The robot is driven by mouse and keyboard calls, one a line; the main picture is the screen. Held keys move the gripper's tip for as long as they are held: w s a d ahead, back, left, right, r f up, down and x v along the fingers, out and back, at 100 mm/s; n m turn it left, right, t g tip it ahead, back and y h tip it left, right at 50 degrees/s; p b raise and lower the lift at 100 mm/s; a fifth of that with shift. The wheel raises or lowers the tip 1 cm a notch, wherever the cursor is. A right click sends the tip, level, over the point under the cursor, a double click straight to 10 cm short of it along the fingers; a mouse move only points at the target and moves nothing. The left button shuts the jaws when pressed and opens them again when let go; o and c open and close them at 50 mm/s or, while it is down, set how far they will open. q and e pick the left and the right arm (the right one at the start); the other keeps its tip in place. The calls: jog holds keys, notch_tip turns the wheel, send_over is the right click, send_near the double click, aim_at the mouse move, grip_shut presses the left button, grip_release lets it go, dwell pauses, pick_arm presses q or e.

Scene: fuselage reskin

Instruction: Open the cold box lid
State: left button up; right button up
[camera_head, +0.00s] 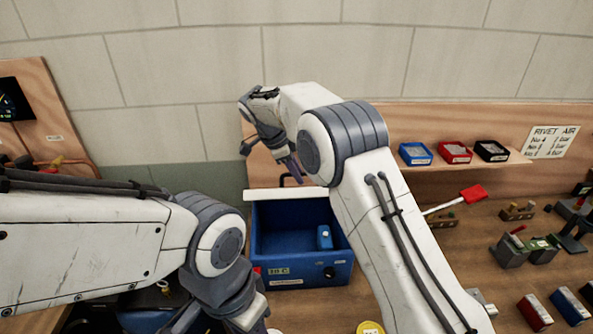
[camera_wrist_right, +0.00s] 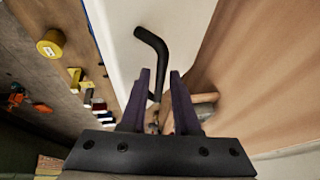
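The cold box (camera_head: 300,272) is a blue box on the bench, with its inside showing from above. Its white lid (camera_head: 272,194) is raised at the back edge and seen nearly edge-on; it also shows as a pale panel in the right wrist view (camera_wrist_right: 120,45). A black bent handle (camera_wrist_right: 153,45) stands out from the lid. My right gripper (camera_wrist_right: 162,75) is open, its dark fingers apart, with the lower part of the handle showing between them. Whether they touch is unclear. It appears above the lid in the head view (camera_head: 292,170). My left gripper (camera_head: 245,318) is low, with its fingertips unclear.
A small blue item (camera_head: 324,237) lies inside the box. Red, blue and black bins (camera_head: 455,152) sit on a shelf at the right. A red-handled tool (camera_head: 470,193) and several small blocks and fixtures occupy the bench to the right. A wall stands behind.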

jog(key=shift+o, duration=0.2)
jog(key=shift+w+f, duration=0.1)
jog(key=shift+w, duration=0.05)
jog(key=shift+r, duration=0.2)
jog(key=shift+a+r, duration=0.15)
jog(key=b+v, duration=0.1)
jog(key=v, duration=0.9)
jog(key=shift+b, duration=0.3)
